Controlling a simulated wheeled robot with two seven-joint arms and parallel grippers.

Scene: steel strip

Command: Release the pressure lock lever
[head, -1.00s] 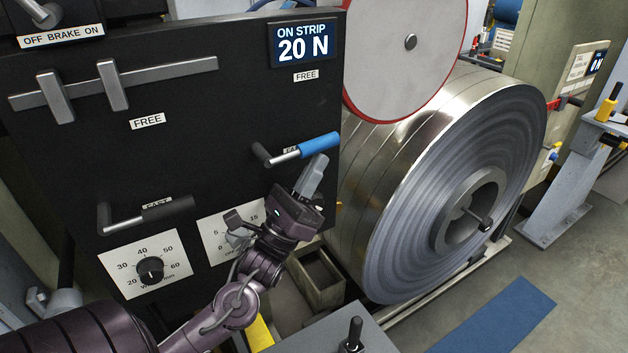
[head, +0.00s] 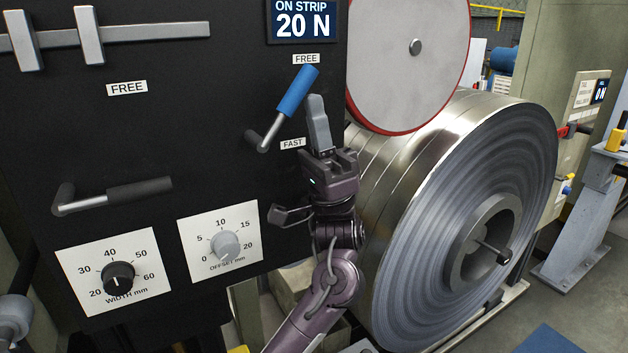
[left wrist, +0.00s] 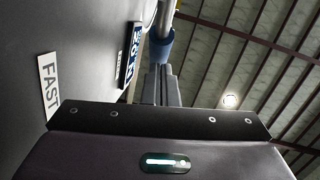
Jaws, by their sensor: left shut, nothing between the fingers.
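A lever with a blue grip (head: 297,91) is on the black panel. It pivots at its lower left and points up and to the right, its tip just below the upper FREE label (head: 306,59). The FAST label (head: 292,143) is lower, to the right of the pivot. My left gripper (head: 317,104) is shut and empty, fingers up, just right of the blue grip. In the left wrist view the blue grip (left wrist: 164,46) shows just beyond the fingertips. I cannot tell whether they touch it. My right gripper is not in view.
The black panel (head: 185,125) also carries a black-handled lever (head: 138,189), a WIDTH dial (head: 119,278) and an OFFSET dial (head: 224,246). A display (head: 302,21) reads 20 N. A large steel coil (head: 450,220) and a red-rimmed disc (head: 410,60) stand close on the right.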

